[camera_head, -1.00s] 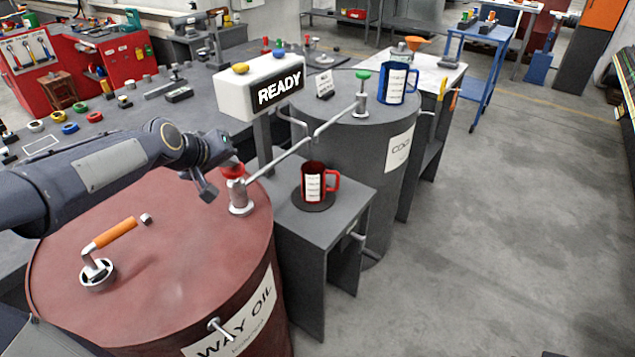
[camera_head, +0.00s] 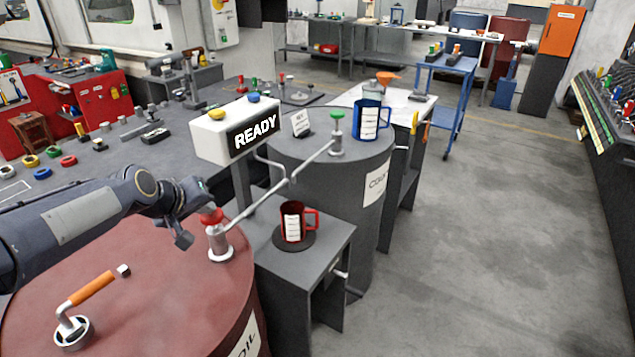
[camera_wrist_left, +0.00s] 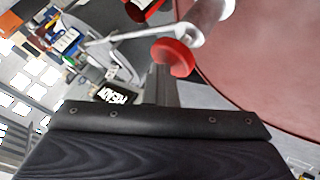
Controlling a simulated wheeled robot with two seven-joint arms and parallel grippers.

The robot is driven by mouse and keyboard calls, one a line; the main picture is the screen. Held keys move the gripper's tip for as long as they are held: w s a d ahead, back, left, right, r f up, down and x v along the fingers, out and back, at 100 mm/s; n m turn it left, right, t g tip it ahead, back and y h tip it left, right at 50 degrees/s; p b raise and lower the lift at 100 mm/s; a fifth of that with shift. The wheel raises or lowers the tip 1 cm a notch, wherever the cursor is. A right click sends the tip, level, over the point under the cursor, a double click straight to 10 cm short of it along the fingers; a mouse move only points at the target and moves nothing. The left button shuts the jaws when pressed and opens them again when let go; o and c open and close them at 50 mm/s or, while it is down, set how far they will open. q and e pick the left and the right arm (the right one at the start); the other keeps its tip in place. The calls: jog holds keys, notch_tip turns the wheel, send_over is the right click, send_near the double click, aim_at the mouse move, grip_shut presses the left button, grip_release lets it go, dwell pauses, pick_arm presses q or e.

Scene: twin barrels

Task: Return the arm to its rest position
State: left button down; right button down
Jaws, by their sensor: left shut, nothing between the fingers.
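My left arm comes in from the left over the red-brown barrel (camera_head: 150,310). My left gripper (camera_head: 183,239) is shut and empty, just left of the red knob (camera_head: 210,215) on the barrel's tap. In the left wrist view the shut fingers (camera_wrist_left: 163,85) show beside the red knob (camera_wrist_left: 175,57), and I cannot tell whether they touch it. A red mug (camera_head: 293,222) stands upright on a dark round pad on the small grey stand. My right gripper is not in view.
A sign reading READY (camera_head: 222,130) stands behind the tap. An orange-handled crank (camera_head: 85,300) is on the red-brown barrel's lid. A grey barrel (camera_head: 330,180) has a green-knobbed tap (camera_head: 337,132) and a blue mug (camera_head: 370,120). The floor (camera_head: 480,240) at right is open.

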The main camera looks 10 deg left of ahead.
pick_arm(q)
jog(key=shift+s+r+p, duration=0.1)
jog(key=shift+s+p, duration=0.05)
jog(key=shift+p, duration=0.3)
jog(key=shift+s+d+r+p, duration=0.2)
jog(key=shift+r+p, duration=0.15)
jog(key=shift+r, duration=0.15)
jog(key=shift+s+d+r+p, duration=0.1)
jog(key=shift+s+r+p, duration=0.1)
jog(key=shift+r+p, duration=0.2)
jog(key=s+d+f+m+g, duration=0.1)
jog(key=s+d+f, duration=0.1)
jog(key=s, duration=0.7)
jog(key=s+d+f+m+g+h, duration=0.1)
jog(key=s+d+f+m, duration=0.1)
jog(key=s+d, duration=0.3)
jog(key=s+d+f+m+g+h, duration=0.1)
jog(key=s+d, duration=0.3)
jog(key=s, duration=0.8)
jog(key=shift+s+f+m, duration=0.3)
jog(key=shift+f+m, duration=0.25)
jog(key=shift+m, duration=0.05)
